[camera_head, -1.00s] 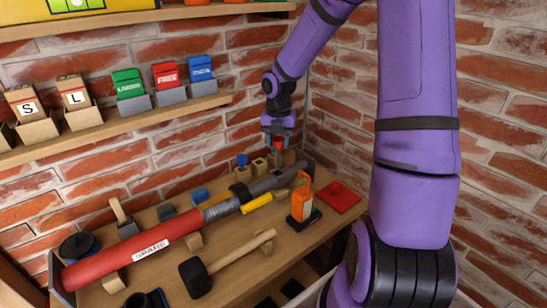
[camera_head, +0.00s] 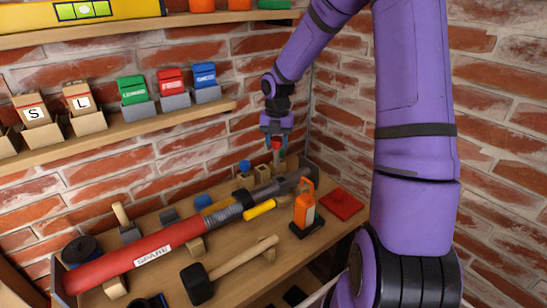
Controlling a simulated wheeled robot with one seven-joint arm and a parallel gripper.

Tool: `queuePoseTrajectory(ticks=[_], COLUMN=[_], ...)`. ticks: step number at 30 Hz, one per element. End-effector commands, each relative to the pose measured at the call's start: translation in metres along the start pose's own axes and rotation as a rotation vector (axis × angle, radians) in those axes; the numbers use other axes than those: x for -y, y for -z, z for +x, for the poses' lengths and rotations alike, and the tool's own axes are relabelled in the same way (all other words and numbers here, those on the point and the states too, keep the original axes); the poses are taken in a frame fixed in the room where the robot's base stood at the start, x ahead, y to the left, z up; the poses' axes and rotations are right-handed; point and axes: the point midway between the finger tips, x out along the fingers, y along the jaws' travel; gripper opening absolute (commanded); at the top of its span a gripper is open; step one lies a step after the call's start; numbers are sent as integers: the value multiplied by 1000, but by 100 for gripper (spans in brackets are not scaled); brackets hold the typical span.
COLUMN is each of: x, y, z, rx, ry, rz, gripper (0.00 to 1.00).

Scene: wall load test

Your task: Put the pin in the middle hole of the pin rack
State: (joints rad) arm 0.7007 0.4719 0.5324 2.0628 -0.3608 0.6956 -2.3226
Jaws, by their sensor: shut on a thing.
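My gripper (camera_head: 277,138) hangs from the purple arm near the back corner, above the bench. It is shut on the pin (camera_head: 277,144), whose red top shows between the fingers. A greyish part below the red looks like its shaft, roughly upright. The pin rack (camera_head: 262,173) appears as small wooden blocks at the back of the bench. A blue-topped piece (camera_head: 245,165) stands at its left block. The pin is over the rack's right end; I cannot tell whether its tip touches. The holes are too small to make out, and the long tool partly hides the rack.
A long red tube marked SPARE (camera_head: 150,252) with a grey end lies across the bench in front of the rack. An orange tool (camera_head: 305,208) stands right, beside a red plate (camera_head: 341,203). A mallet (camera_head: 197,284) lies in front. A shelf (camera_head: 150,122) with boxes runs along the left wall.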

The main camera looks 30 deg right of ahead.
Motion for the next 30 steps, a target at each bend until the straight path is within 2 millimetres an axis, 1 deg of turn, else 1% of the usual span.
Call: queuePoseTrajectory(ticks=[1, 6, 9, 12, 15, 20, 26, 30], x=[-11, -41, -55, -63, -67, -67, -67, -67], y=[-13, -53, -70, -80, -85, -86, -86, -86], z=[1, 3, 4, 4, 6, 9, 21, 32], rx=[0, -1, 0, 1, 0, 0, 0, 0], ry=[-3, -1, 3, 5, 7, 7, 8, 8], rz=[-3, -1, -4, -4, -3, -3, -4, -5], gripper=[14, 14, 14, 14, 14, 14, 14, 14])
